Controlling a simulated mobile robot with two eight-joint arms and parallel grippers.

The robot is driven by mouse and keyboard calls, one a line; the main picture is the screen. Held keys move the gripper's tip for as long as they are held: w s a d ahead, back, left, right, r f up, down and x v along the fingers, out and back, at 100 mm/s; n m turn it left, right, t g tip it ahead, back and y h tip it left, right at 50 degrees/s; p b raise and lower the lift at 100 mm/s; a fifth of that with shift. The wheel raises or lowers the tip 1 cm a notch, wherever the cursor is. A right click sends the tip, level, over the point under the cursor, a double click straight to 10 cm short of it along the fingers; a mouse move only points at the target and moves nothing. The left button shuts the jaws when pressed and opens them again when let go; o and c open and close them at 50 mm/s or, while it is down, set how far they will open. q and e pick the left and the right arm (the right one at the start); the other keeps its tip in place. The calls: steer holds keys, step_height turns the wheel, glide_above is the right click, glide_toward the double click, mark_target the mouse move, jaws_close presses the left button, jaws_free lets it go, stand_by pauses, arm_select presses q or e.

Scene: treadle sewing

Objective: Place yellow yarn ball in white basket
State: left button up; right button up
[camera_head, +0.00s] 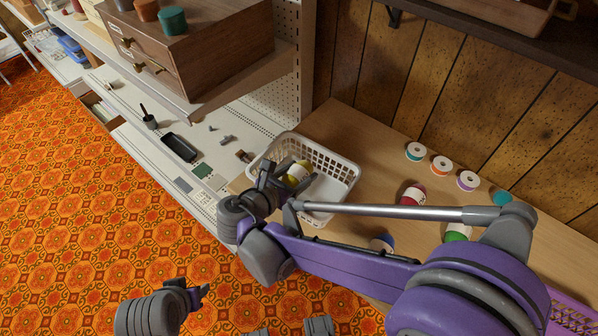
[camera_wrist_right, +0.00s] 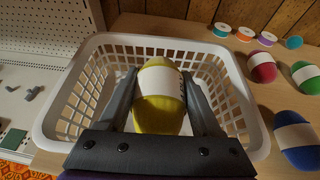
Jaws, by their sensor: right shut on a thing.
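The yellow yarn ball (camera_head: 297,172) has a white paper band and is held between the fingers of my right gripper (camera_head: 280,174). In the right wrist view the yellow yarn ball (camera_wrist_right: 158,100) sits between both fingers, over the inside of the white basket (camera_wrist_right: 250,110). I cannot tell if it touches the basket floor. The white basket (camera_head: 345,180) is a slotted plastic bin at the left end of the wooden table. My left gripper (camera_head: 200,293) is low over the carpet, far from the basket; its fingers are too small to read.
On the wooden table (camera_head: 375,140) lie red (camera_head: 412,194), green (camera_head: 458,232) and blue (camera_head: 382,243) yarn balls, right of the basket. Several small spools (camera_head: 441,163) stand by the panelled wall. A white pegboard shelf (camera_head: 215,150) with small tools is left of the basket.

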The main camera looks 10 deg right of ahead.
steer(key=shift+f+b, duration=0.35)
steer(key=shift+f, duration=0.25)
steer(key=o, duration=1.3)
steer(key=shift+o, duration=0.2)
steer(key=shift+r, duration=0.1)
steer(key=shift+r+p, duration=0.3)
steer(key=shift+r, duration=0.05)
steer(key=p+v, duration=0.1)
steer(key=v, duration=1.1)
steer(key=shift+r, duration=0.2)
